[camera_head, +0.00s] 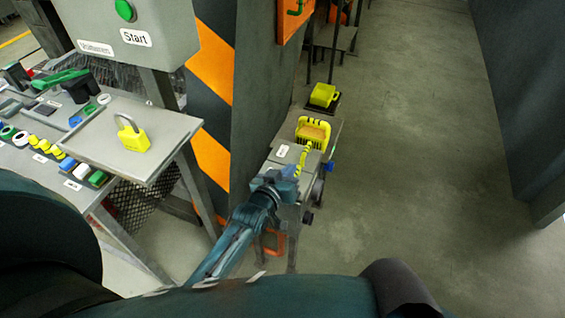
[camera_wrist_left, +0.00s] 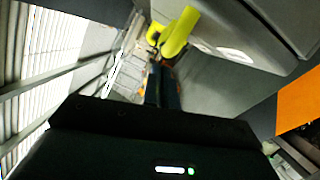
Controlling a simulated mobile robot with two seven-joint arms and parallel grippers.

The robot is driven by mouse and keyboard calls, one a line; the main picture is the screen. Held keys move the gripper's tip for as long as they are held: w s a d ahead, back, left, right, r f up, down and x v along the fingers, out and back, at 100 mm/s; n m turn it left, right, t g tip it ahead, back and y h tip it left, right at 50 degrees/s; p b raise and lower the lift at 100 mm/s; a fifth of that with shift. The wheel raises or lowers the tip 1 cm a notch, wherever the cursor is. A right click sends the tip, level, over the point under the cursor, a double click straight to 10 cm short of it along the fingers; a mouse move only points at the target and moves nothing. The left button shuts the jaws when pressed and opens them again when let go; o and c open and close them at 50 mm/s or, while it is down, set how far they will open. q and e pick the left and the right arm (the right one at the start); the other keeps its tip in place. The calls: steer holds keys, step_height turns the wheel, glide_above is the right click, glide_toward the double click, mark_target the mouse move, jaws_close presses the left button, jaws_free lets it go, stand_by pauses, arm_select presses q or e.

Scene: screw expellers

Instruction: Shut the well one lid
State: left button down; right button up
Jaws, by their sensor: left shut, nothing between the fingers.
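The grey well unit (camera_head: 283,150) stands low beside the striped wall, with a small white label on its top. A yellow-and-black striped frame (camera_head: 314,131) stands at its far end, with a tan-orange area inside it. A yellow-and-black striped handle (camera_head: 303,158) runs along the right part of the top. I cannot tell for sure which part is the well one lid. My left gripper (camera_head: 290,172) is shut and empty at the near end of the unit, close to the handle. The left wrist view shows a yellow piece (camera_wrist_left: 178,36) beside a grey panel (camera_wrist_left: 235,25). My right gripper is not in view.
A yellow block (camera_head: 323,95) sits on a dark plate farther back. A yellow padlock (camera_head: 132,136) lies on a metal shelf at left, under a control box (camera_head: 150,30). The orange-and-dark striped wall (camera_head: 212,70) stands close left of the unit. Floor at right is clear.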

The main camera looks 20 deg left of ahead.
arm_select(q)
steer(key=shift+d+f, duration=0.35)
steer(key=shift+f, duration=0.15)
stand_by(0.3)
